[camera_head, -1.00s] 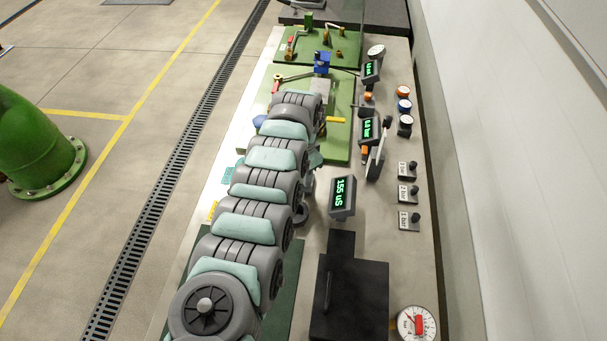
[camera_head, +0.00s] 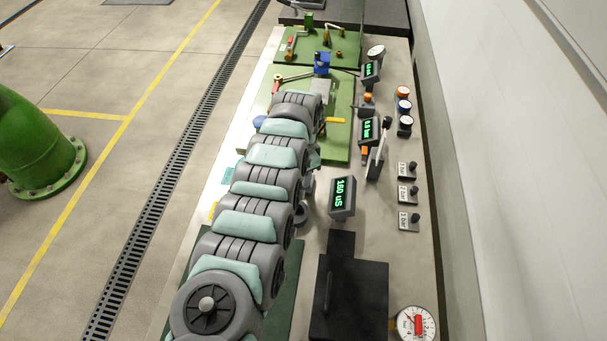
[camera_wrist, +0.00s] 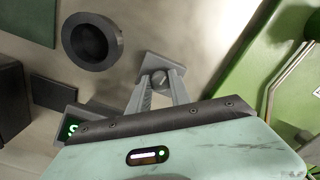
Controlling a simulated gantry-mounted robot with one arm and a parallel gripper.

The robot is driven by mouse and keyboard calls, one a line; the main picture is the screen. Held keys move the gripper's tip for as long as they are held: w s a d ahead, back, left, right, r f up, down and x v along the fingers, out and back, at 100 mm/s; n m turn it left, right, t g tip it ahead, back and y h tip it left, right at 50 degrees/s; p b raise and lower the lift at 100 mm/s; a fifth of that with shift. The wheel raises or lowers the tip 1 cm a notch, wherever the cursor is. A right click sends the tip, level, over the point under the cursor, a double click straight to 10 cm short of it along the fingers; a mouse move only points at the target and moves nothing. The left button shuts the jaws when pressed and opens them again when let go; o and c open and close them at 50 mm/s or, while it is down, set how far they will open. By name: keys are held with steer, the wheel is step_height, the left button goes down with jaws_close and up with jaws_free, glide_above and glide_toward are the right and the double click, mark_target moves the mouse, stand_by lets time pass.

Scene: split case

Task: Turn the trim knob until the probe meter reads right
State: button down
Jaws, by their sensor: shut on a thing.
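The trim knob (camera_wrist: 161,76) is a small grey knob on a square grey plate in the wrist view. My gripper (camera_wrist: 160,84) has its two fingers closed on the knob's sides. The probe meter (camera_head: 342,198) is a dark box with a green display beside my arm in the head view, and it appears to read 160 uS. Part of a dark box with a green "S" (camera_wrist: 72,130) shows at the left in the wrist view, mostly covered by my gripper body. In the head view my arm hides the knob and the fingertips.
A black box (camera_head: 348,300) stands at the bench front, near a round dial gauge (camera_head: 416,324). Several labelled switches (camera_head: 408,194) line the right side. A lever (camera_head: 381,145) stands beyond the meter. A dark round ring (camera_wrist: 90,41) lies near the knob in the wrist view.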

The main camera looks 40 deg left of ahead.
steer(key=m, duration=0.8)
steer(key=shift+m, duration=0.3)
stand_by(0.3)
steer(key=c, duration=1.2)
jaws_free()
steer(key=shift+r+p, duration=0.45)
steer(key=shift+r, duration=4.95)
